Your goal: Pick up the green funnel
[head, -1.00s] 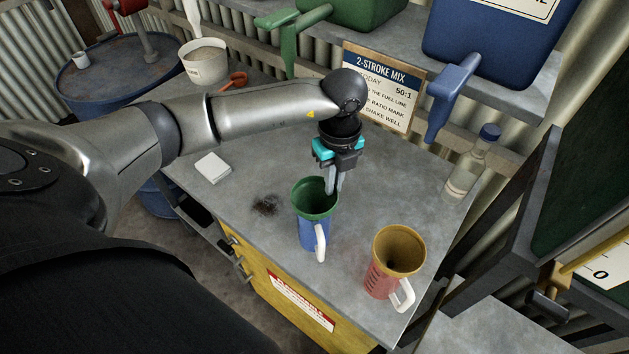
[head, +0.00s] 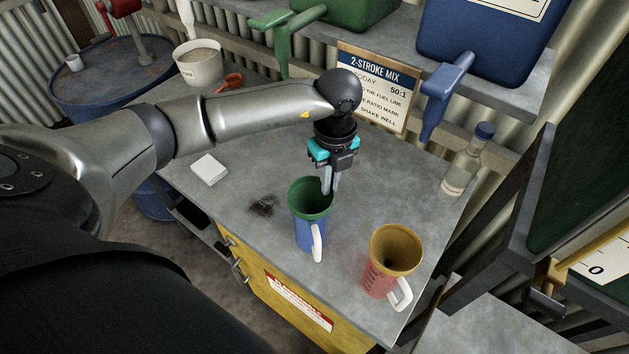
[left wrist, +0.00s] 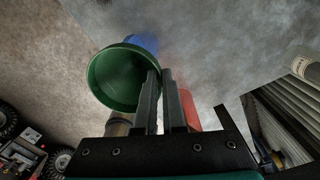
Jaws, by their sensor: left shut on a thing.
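The green funnel (head: 310,198) sits in the mouth of the blue jug (head: 308,236), which has a white handle and stands on the grey bench top. My left gripper (head: 328,192) comes down from above and is shut on the funnel's rim, at its far right side. In the left wrist view the funnel (left wrist: 118,78) shows its open bowl, with its rim between the two fingers (left wrist: 160,85). The blue jug (left wrist: 143,42) is partly hidden behind it. The funnel's spout is hidden inside the jug. My right gripper is not in view.
A red jug (head: 378,282) with a yellow funnel (head: 396,248) stands to the right. A blue tank's spout (head: 440,95) hangs over the back.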

